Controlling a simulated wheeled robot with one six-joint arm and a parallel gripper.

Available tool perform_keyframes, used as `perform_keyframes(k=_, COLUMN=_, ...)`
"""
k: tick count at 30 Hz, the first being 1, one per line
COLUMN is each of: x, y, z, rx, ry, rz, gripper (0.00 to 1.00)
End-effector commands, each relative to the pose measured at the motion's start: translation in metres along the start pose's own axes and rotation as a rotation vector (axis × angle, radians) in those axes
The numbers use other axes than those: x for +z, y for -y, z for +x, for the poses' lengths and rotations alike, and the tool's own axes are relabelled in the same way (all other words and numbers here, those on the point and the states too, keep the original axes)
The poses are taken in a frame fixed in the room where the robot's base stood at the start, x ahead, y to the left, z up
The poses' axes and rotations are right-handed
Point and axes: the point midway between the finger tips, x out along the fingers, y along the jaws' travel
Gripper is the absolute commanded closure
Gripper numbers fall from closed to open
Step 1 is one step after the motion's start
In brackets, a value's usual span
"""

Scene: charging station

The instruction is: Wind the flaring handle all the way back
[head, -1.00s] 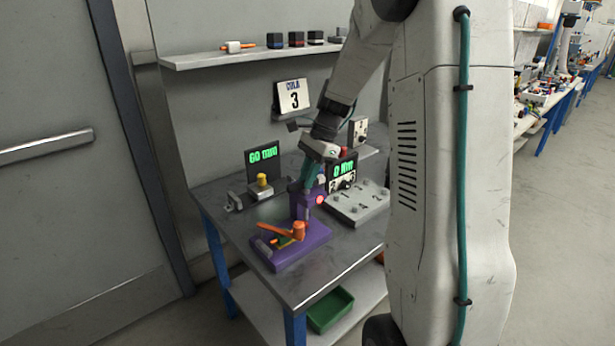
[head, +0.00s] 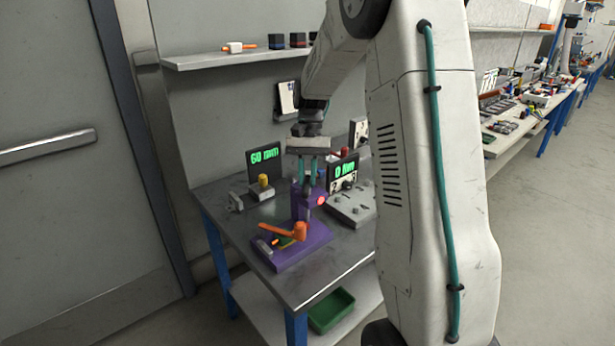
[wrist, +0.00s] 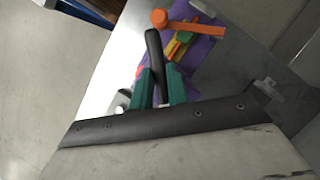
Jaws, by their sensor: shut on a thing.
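The purple flaring tool (head: 300,250) stands on the bench, with an upright purple post (head: 305,207). An orange lever (head: 284,231) lies low across its base; it also shows in the wrist view (wrist: 182,24). My gripper (head: 307,182) is over the post with its teal fingers pointing down. In the wrist view my gripper (wrist: 160,84) has a finger on each side of a dark handle (wrist: 153,48) and is shut on it. The handle's lower end is hidden between the fingers. In the head view the grip is too small to make out.
A green "60 mm" display (head: 263,160) and a yellow-topped piece (head: 263,182) stand behind left. A "0 Nm" display (head: 343,172) and a grey block with knobs (head: 350,205) are close on the right. A shelf (head: 230,58) is above.

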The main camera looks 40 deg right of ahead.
Motion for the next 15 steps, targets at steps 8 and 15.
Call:
perform_keyframes(k=8, x=-0.0004, y=0.0020, z=-0.0009, rx=0.078, ry=-0.004, rz=-0.189, gripper=1.00)
perform_keyframes(k=15, x=-0.0003, y=0.0022, z=-0.0010, rx=0.118, ry=-0.004, rz=-0.285, gripper=1.00)
